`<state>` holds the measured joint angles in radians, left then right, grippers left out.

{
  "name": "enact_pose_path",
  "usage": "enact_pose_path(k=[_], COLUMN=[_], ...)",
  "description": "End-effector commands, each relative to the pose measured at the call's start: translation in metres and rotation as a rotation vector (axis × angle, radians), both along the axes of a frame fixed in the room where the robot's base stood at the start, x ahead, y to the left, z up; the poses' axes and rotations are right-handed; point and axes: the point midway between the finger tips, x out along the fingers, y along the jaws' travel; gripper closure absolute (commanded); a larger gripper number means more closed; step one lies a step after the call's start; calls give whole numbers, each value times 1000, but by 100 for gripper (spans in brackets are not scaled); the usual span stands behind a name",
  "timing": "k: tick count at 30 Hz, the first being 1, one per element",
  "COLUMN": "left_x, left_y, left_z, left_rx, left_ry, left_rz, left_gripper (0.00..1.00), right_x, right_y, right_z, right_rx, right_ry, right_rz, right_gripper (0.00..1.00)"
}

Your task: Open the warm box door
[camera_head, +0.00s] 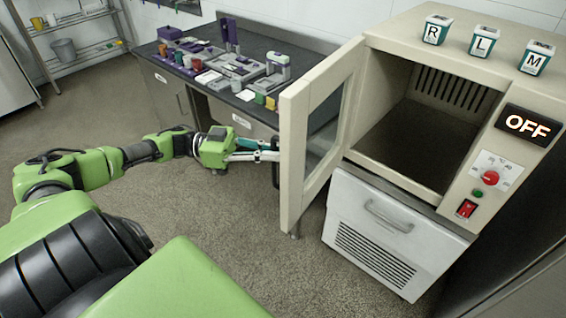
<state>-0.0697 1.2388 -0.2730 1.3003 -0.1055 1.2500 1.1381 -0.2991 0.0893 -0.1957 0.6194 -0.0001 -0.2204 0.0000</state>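The warm box (480,60) is a beige cabinet at the right with an empty dark chamber. Its door (295,150), a beige frame with a glass pane, stands swung wide open to the left on its hinge side. A dark handle (275,172) shows on the door's outer face, partly hidden by the door edge and my gripper. My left gripper (268,150) reaches in from the left with its fingertips at this handle. Whether the fingers are closed around the handle or only beside it cannot be told. My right gripper is not in view.
Jars marked R (436,29), L (484,41) and M (536,57) stand on the box top. An OFF display (528,125), red knob (490,177) and red switch (466,208) are on its front. A cluttered dark bench (300,47) stands behind the door. The floor at left is clear.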

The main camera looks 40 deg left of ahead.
Motion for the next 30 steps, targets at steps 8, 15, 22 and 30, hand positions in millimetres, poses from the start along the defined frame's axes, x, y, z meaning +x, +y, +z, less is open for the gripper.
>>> enact_pose_path(k=[8, 15, 22, 30], left_x=[0, 0, 1, 0], left_y=[10, 10, 10, 11], left_z=[-5, -4, -3, -1], left_rx=[5, 6, 4, 2], left_ry=[8, 8, 5, 2], left_rz=[2, 3, 2, 2], left_gripper=[100, 100, 74, 74], right_x=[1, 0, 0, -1], right_y=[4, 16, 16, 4], right_z=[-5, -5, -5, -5], right_rx=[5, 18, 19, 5], right_ry=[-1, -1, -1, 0], right_rz=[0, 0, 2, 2], right_gripper=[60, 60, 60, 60])
